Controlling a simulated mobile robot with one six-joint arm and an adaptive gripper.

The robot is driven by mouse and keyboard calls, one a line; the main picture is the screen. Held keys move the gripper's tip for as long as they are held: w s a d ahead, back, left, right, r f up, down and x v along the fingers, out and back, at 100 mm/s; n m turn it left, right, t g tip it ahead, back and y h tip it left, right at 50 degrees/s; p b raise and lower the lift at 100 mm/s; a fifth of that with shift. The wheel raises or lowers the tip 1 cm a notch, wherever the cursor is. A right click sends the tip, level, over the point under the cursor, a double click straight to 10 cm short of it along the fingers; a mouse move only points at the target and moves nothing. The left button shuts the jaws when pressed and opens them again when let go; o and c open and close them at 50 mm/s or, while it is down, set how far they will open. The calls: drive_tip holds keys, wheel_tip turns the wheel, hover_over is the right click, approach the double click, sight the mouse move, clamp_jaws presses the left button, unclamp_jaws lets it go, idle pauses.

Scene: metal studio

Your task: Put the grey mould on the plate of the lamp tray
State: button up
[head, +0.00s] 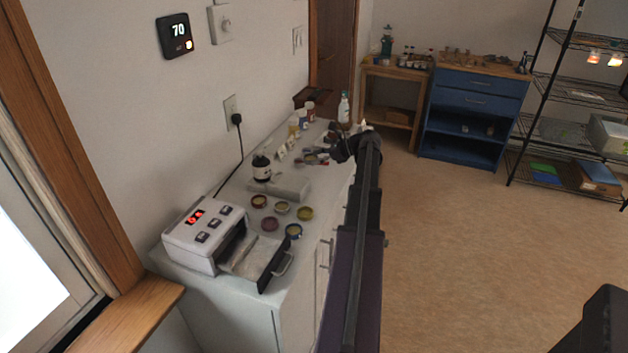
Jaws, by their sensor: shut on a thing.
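My gripper (318,156) is over the far part of the white counter, shut on a small greyish thing that seems to be the grey mould (311,159). The fingers partly hide it, and it is too small to make out well. The white lamp box (203,235), with a red display and dark buttons, stands at the counter's near left end. Its lamp tray (266,272) is pulled out to the right, with a dark front and a handle. The pale plate (252,257) in the tray looks bare. My gripper is well beyond the tray.
A dark bottle (262,168) stands behind the block. Jars (308,112) and a clear bottle (344,106) are at the far end. Open floor lies right.

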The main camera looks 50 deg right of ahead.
sight(317, 180)
drive_tip(key=shift+f+b, duration=1.55)
drive_tip(key=shift+f, duration=0.4)
drive_tip(key=shift+f+b, duration=1.9)
drive_tip(key=shift+f, duration=0.1)
drive_tip(key=o, duration=0.7)
